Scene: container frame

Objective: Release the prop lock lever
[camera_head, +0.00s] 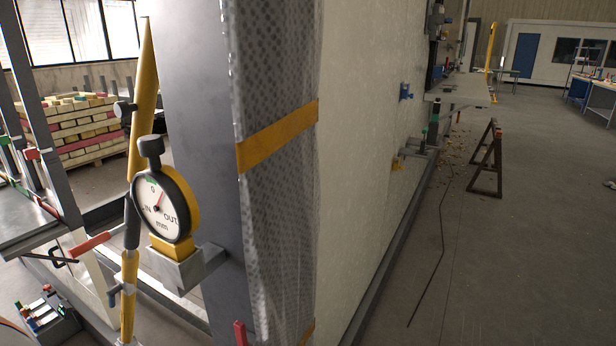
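A yellow prop (143,95) leans at the left beside a grey steel post, with its lower tube (128,296) running to the bottom edge. A dark collar (132,224) sits on the prop at mid-height. A red-handled lever (88,244) sticks out to the left at the collar, tilted slightly down to its outer end; it looks like the lock lever. A round dial gauge (161,208) marked IN, OUT and mm stands just right of the collar, and partly hides the prop. Neither of my grippers is in view.
The grey post (190,120) and wrapped panel edge with an orange strap (278,136) stand close on the right. A bench (30,232) with red clamps is at left. A small box (47,315) sits at lower left.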

